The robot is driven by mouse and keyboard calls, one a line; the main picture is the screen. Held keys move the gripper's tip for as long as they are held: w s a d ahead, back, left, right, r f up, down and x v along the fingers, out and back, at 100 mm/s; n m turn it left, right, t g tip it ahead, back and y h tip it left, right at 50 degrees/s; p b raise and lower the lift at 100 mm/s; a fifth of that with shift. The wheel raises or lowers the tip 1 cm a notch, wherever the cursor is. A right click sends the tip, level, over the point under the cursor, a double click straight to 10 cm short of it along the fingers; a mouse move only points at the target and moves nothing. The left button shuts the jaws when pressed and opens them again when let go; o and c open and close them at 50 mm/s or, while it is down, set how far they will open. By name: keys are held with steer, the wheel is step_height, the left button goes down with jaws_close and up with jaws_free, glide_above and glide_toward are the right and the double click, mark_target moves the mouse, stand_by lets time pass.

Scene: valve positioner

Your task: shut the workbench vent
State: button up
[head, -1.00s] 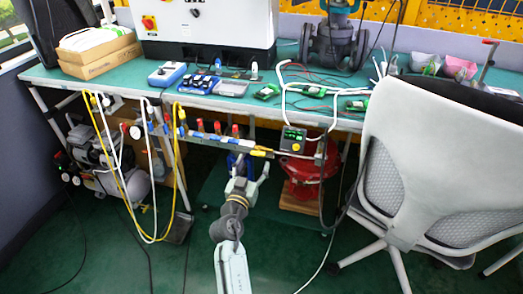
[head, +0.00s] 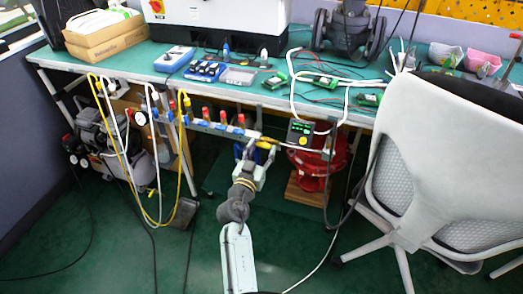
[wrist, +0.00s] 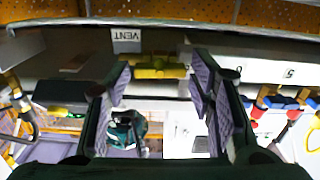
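The vent is a yellow valve (wrist: 160,72) under a white "VENT" label (wrist: 126,36) in the wrist view. Its yellow part lies crosswise in that picture, between the tips of my gripper (wrist: 162,88). The two fingers are spread apart, one on each side of it, and I see no clear contact. In the head view my gripper (head: 256,160) is raised under the front edge of the workbench (head: 133,62), near the right end of the valve row. The yellow valve (head: 264,145) shows there only small and partly hidden.
Red and blue valves (head: 222,125) line the rail to the left of my gripper. A small meter box (head: 300,131) and a red machine (head: 310,165) are close on the right. Yellow and white hoses (head: 118,150) hang at left. A grey chair (head: 430,150) stands at right.

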steer(key=c, duration=0.8)
steer(key=shift+n, duration=0.3)
steer(key=n+b, duration=0.1)
steer(key=n, duration=0.2)
steer(key=shift+a+n, duration=0.15)
steer(key=shift+n, duration=0.25)
steer(key=n, duration=0.4)
steer(key=shift+r, duration=0.1)
steer(key=n+p, duration=0.1)
steer(key=n, duration=0.4)
steer(key=n+p, duration=0.2)
steer(key=n, duration=0.2)
